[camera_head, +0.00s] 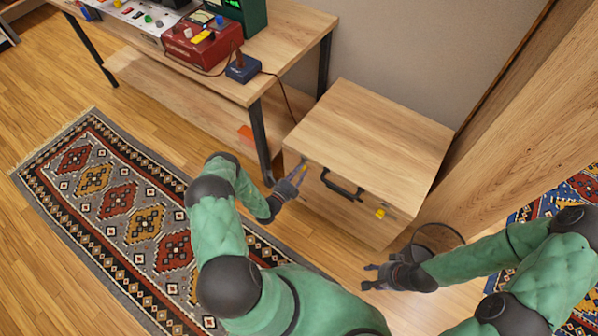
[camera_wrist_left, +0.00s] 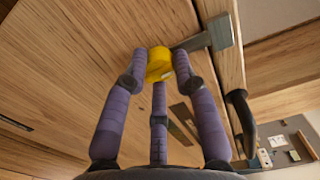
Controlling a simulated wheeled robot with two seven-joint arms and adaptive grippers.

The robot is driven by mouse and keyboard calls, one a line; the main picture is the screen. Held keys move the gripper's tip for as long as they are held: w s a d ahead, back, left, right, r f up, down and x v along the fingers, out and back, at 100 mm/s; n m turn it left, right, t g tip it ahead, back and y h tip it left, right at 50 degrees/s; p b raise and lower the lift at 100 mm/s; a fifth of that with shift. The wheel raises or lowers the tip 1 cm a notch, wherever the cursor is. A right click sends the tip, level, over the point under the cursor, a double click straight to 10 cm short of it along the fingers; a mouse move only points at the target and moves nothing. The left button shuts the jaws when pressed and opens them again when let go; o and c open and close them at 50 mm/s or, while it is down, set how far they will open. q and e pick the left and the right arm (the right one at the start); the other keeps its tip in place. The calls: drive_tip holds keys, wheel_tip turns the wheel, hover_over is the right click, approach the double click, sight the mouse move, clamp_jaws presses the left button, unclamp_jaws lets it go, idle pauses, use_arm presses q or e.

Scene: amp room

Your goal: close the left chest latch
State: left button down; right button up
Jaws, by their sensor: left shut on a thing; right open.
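The wooden chest (camera_head: 375,125) stands on the floor with its lid down, a black handle (camera_head: 342,187) on its front. The left latch is mostly hidden by my left gripper in the head view; its yellow part (camera_wrist_left: 159,64) and grey metal plate (camera_wrist_left: 215,38) show in the left wrist view. My left gripper (camera_head: 299,172) is at the chest's front left, its purple-grey fingers (camera_wrist_left: 160,75) closed around the yellow part. The right latch (camera_head: 380,213) is yellow, on the front right. My right gripper (camera_head: 371,277) is open and empty, low in front of the chest's right side.
A wooden workbench (camera_head: 285,40) with several devices stands behind to the left, its dark leg (camera_head: 260,143) close to the chest. A round bin (camera_head: 438,238) stands right of the chest by a wooden panel (camera_head: 535,125). A patterned rug (camera_head: 115,200) lies at left.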

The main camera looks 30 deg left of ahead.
use_arm(q)
drive_tip(key=shift+s+d+f, duration=0.2)
drive_tip(key=shift+d+f, duration=0.05)
drive_tip(key=shift+d, duration=0.25)
drive_tip(key=c, duration=1.2)
unclamp_jaws()
drive_tip(key=shift+o, duration=1.1)
drive_tip(key=shift+w+a+r, duration=0.1)
drive_tip(key=shift+a+r, duration=0.05)
drive_tip(key=shift+a, duration=0.05)
drive_tip(key=shift+a, duration=0.1)
drive_tip(key=s, duration=1.2)
drive_tip(key=shift+a, duration=0.4)
